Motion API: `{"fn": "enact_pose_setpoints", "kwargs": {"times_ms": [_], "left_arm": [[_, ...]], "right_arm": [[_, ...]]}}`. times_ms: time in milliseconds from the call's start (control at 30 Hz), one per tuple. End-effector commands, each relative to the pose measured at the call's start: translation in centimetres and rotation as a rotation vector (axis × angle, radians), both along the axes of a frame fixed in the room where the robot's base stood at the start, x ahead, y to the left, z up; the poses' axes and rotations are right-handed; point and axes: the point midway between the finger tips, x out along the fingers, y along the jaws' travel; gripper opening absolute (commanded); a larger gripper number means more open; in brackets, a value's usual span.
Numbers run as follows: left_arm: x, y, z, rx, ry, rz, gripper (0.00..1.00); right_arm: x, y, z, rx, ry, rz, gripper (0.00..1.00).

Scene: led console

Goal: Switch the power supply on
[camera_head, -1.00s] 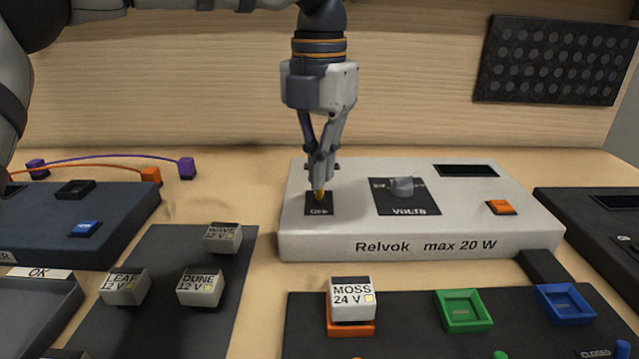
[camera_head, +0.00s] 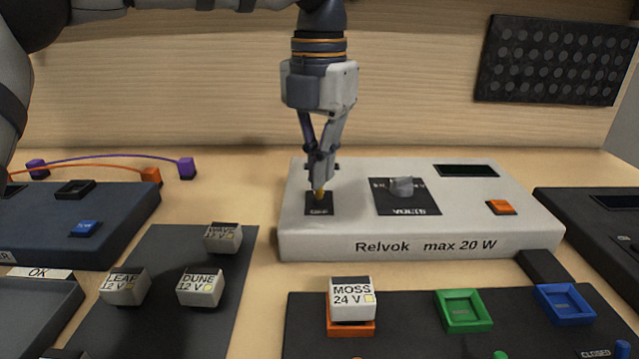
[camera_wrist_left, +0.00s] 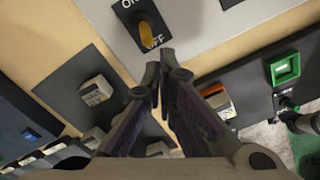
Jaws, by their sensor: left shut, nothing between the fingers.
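The power supply (camera_head: 420,246), a pale box marked "Relvok max 20 W", stands at the centre right in the head view. Its switch (camera_head: 319,195) has a yellow lever on a black plate at the left of its top. In the left wrist view the lever (camera_wrist_left: 147,34) leans toward the OFF mark, away from ON. My left gripper (camera_head: 319,181) points down right at the lever, shut and empty, and partly hides it. In the wrist view its fingertips (camera_wrist_left: 154,72) are beside the OFF end of the plate; contact is unclear. The display (camera_head: 467,170) is dark.
A volts knob (camera_head: 402,187) and an orange button (camera_head: 501,207) are on the same box. A MOSS 24 V block (camera_head: 351,299) sits in an orange socket in front. Several 12 V blocks stand on a dark mat (camera_head: 150,259) at left. Cables lie behind left.

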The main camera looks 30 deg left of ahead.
Motion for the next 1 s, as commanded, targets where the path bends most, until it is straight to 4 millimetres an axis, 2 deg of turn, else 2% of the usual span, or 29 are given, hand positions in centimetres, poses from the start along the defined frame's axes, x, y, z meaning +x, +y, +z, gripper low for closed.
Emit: {"fn": "enact_pose_setpoints", "kwargs": {"times_ms": [1000], "left_arm": [[0.0,0.0,-2.9,0.0,0.001,0.0,0.0]], "right_arm": [[0.0,0.0,0.0,0.0,0.0,0.0,0.0]]}}
